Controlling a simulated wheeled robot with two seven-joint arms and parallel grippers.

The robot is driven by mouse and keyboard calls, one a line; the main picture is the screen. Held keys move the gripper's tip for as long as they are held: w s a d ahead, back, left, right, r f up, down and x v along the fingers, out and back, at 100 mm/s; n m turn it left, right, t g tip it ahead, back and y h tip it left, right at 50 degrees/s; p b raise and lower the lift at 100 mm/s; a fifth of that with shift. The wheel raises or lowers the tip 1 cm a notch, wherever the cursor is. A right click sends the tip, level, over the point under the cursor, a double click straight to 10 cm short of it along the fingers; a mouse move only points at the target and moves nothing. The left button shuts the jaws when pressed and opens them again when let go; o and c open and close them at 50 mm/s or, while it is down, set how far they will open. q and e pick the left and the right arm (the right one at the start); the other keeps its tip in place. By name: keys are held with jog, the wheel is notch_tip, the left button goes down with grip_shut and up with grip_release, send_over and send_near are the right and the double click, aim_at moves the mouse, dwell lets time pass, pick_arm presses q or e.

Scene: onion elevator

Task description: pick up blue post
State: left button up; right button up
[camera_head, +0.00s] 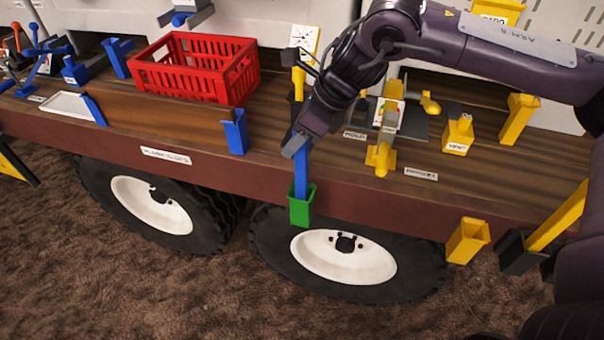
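The blue post (301,178) stands upright, its lower end in a green holder (301,207) at the front edge of the wooden deck. My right gripper (296,147) is at the upper part of the post, its arm coming in from the right. The gripper hides the post's top there. Whether its fingers are closed on the post or only beside it cannot be told from this view. My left gripper is not in view.
A red crate (180,84) stands on the wooden deck (262,130) at the left. A blue bracket (235,131) is left of the post. A yellow holder (467,240) and a yellow lever (555,217) are at the front right. Wheels (343,257) sit below.

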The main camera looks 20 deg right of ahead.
grip_shut()
jog(key=shift+r, duration=0.1)
jog(key=shift+w, duration=0.1)
